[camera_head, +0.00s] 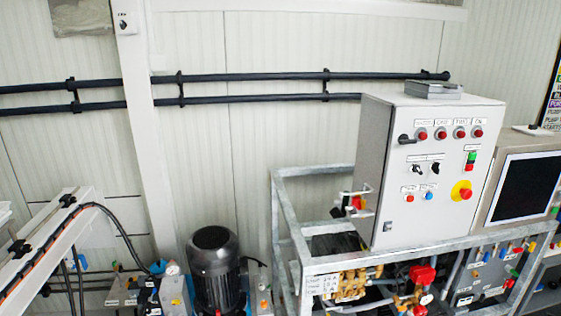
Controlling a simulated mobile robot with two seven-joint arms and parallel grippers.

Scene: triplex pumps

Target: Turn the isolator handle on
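A light grey control cabinet (375,170) stands on a metal frame right of the middle. A red handle-like part (357,202) sticks out from the cabinet's left side, with pale fittings around it. A black handle (406,139) sits at the upper left of the cabinet's front, its lever pointing roughly sideways to the right. I cannot tell for certain which of these two is the isolator handle, and the labels are too small to read. Neither of my grippers is in view.
The cabinet front has several red lamps (460,133), small knobs and a red-on-yellow emergency stop (462,190). The galvanised frame (335,263) surrounds the pump fittings below. A dark motor (216,268) stands left of it. A screen (525,188) is at the right. Black pipes (250,77) cross the wall.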

